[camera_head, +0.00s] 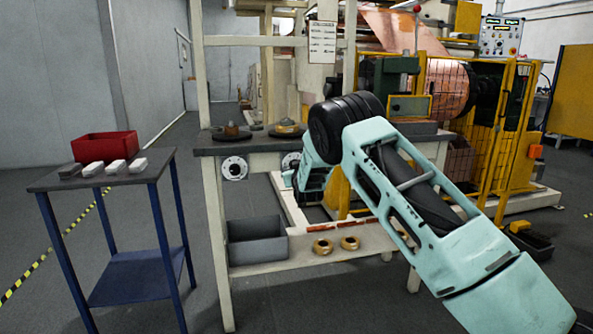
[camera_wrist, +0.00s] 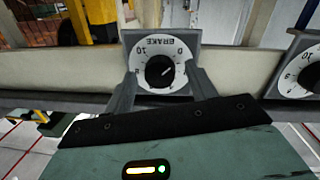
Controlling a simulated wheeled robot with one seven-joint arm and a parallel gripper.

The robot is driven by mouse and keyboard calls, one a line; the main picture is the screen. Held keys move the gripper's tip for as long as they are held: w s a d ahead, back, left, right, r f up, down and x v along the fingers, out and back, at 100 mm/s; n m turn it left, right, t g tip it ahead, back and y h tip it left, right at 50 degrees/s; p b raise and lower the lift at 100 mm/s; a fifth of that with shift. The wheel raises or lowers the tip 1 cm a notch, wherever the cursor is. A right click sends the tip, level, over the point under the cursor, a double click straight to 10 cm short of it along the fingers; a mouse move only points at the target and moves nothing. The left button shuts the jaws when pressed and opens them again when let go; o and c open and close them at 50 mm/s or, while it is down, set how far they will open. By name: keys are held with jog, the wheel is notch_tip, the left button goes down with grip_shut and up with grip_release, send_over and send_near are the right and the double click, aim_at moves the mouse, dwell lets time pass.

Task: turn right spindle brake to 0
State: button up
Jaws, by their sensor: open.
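The right spindle brake dial (camera_wrist: 160,45) is a white round scale on a grey plate, upside down in the wrist view, reading BRAKE with 10 and 0 at its upper corners. Its black knob (camera_wrist: 160,72) has a pale mark that seems to slant to the upper right, towards the 0. My gripper (camera_wrist: 162,80) is open, with one finger on each side of the knob; I cannot tell whether they touch it. In the head view the right dial (camera_head: 290,160) is partly hidden by my arm, whose end is at the bench front.
A second dial (camera_head: 234,168) is on the bench front to the left, and shows at the right of the wrist view (camera_wrist: 304,75). A grey bin (camera_head: 257,242) stands on the lower shelf. A blue-legged side table (camera_head: 130,180) with a red bin (camera_head: 104,147) stands left.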

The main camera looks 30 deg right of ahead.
jog(key=shift+s, duration=0.1)
jog(key=p+v, duration=0.1)
jog(key=v, duration=1.6)
jog(key=shift+p, duration=0.4)
jog(key=shift+s, duration=0.15)
jog(key=s+a+f+n+g+y, duration=0.1)
jog(key=s+a+g+y, duration=0.15)
jog(key=a, duration=0.55)
jog(key=s+a+g+y, duration=0.2)
jog(key=s+a+y, duration=0.1)
jog(key=a, duration=0.5)
jog(key=s+a+n+g+y, duration=0.4)
jog(key=s+a+g, duration=0.1)
jog(key=s+a, duration=0.75)
jog(key=s+n+g+h, duration=0.3)
jog(key=s+n+g, duration=0.3)
jog(key=s, duration=2)
notch_tip(320, 180, up, 25)
jog(key=m+p, duration=0.1)
jog(key=p, duration=2.3)
jog(key=shift+m+g, duration=0.3)
jog(key=shift+g, duration=0.15)
